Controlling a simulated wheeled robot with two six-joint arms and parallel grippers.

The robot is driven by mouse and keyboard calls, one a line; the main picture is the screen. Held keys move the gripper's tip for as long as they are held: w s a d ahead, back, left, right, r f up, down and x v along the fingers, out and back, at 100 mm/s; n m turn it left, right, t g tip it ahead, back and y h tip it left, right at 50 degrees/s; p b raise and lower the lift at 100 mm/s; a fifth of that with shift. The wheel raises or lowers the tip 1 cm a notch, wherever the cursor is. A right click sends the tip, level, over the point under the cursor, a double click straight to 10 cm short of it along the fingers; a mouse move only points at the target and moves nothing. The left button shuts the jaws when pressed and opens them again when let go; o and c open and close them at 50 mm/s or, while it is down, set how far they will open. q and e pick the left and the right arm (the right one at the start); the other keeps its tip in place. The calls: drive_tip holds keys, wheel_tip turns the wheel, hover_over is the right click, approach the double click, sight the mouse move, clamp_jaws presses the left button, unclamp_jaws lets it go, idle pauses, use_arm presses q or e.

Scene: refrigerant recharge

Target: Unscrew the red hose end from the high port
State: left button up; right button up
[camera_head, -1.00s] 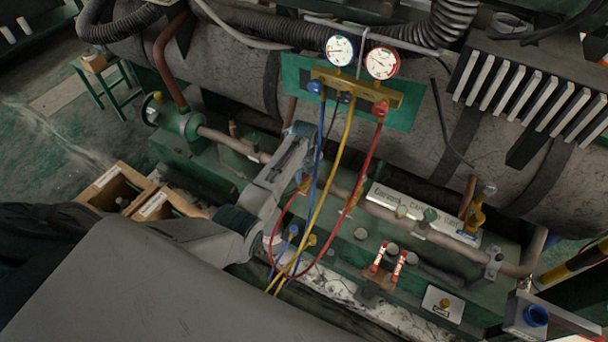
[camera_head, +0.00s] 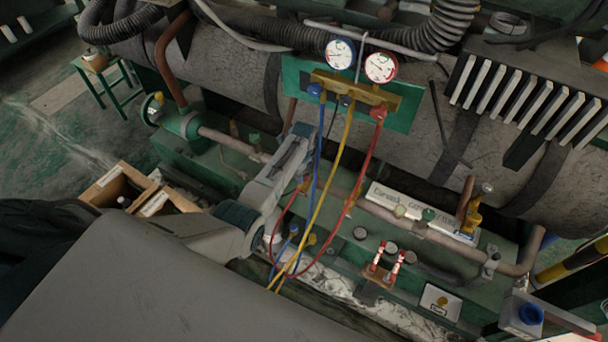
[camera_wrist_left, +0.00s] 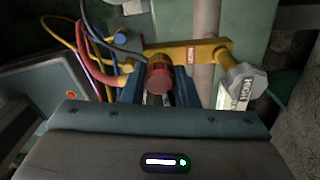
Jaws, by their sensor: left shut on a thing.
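The red hose (camera_head: 367,160) hangs from the right side of the gauge manifold (camera_head: 357,88) and loops down to the pipework by my left gripper (camera_head: 301,184). In the left wrist view my left gripper (camera_wrist_left: 158,92) is shut on the red hose end (camera_wrist_left: 158,76), a ribbed red cylinder between its blue fingers. The hose end is in line with a brass valve body (camera_wrist_left: 192,53). The high port's tag (camera_wrist_left: 234,92) reads HIGH and hangs at the right of this valve. The thread between hose end and port is hidden. My right gripper is not in view.
Blue (camera_head: 319,140) and yellow (camera_head: 340,150) hoses hang close beside my left gripper. A small rack with two red-and-white pieces (camera_head: 378,258) and a blue-capped box (camera_head: 530,314) stand at the right. Open wooden boxes (camera_head: 118,186) are at the left.

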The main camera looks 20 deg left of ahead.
use_arm(q)
drive_tip(key=shift+r+n+p, duration=0.15)
drive_tip(key=shift+n+p, duration=0.25)
drive_tip(key=shift+n, duration=1.4)
